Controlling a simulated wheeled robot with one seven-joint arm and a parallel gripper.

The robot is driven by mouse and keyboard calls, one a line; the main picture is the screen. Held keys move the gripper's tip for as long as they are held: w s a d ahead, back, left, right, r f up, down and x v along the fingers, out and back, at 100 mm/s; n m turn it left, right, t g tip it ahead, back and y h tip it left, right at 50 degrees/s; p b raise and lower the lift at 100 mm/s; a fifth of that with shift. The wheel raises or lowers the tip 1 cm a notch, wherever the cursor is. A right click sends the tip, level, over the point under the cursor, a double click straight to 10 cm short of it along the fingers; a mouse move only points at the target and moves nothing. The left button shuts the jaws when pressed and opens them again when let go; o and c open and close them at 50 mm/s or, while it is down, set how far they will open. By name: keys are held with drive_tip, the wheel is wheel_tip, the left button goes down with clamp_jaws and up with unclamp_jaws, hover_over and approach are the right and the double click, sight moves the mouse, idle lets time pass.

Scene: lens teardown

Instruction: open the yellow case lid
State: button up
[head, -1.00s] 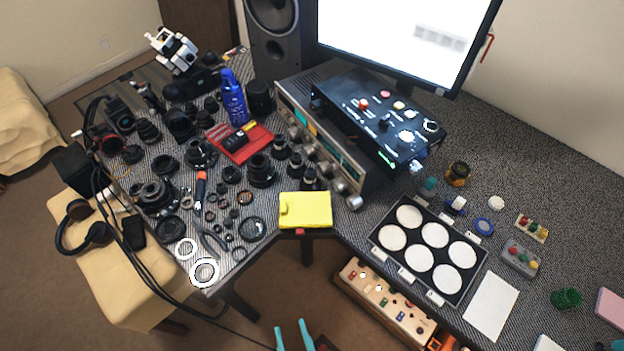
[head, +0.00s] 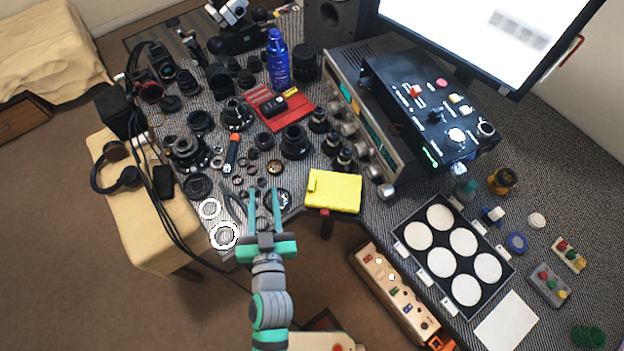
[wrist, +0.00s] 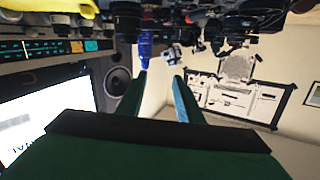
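The yellow case (head: 334,191) lies at the front edge of the table, near the middle of the head view. Its lid looks shut, with a small raised tab at its left side. A small red piece shows just below its front edge. My gripper (head: 264,194) is open and empty, left of the case and apart from it, over the front edge by the small rings. In the wrist view my gripper (wrist: 160,82) has its two fingers apart with nothing between them. A yellow patch at the top left corner of that view (wrist: 45,5) appears to be the case.
Lens parts crowd the table left of the case. A silver instrument (head: 362,125) with knobs stands behind it. A black tray with white discs (head: 440,218) is to the right. A blue bottle (head: 278,60) stands further back. Open floor lies in front of the case.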

drive_tip(key=w+a+r+n+g+y, duration=0.2)
drive_tip(key=w+a+r+n+y, duration=0.9)
drive_tip(key=w+a+r, duration=0.35)
drive_tip(key=n+g+h, duration=1.3)
drive_tip(key=n+g, duration=0.2)
drive_tip(key=n, duration=0.8)
approach(312, 184)
wheel_tip(312, 184, down, 8)
drive_tip(key=shift+s+a+f, duration=0.1)
